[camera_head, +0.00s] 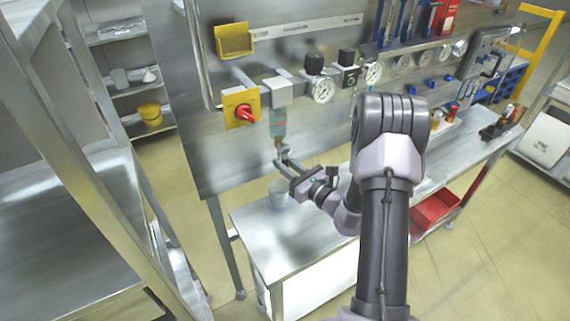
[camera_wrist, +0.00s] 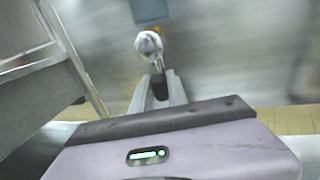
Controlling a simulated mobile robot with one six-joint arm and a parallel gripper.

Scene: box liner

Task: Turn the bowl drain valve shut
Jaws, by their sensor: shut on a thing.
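The clear bluish bowl (camera_head: 279,122) hangs under a grey block on the upright metal panel. Its drain valve (camera_head: 283,149) is at the bottom, small and partly hidden by my gripper (camera_head: 284,163). In the wrist view, the bowl (camera_wrist: 150,10) is at the top edge, with the round pale valve (camera_wrist: 149,44) below it and a bit of yellow beside it. A thin dark lever runs from the valve down between the jaws. My gripper (camera_wrist: 158,88) is shut on this lever. Whether the valve is open or shut I cannot tell.
A translucent cup (camera_head: 278,195) stands on the metal bench (camera_head: 300,240) below the valve. A red knob on a yellow plate (camera_head: 243,113) is left of the bowl. Gauges (camera_head: 321,90) line the panel to the right. A red bin (camera_head: 436,208) sits under the bench.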

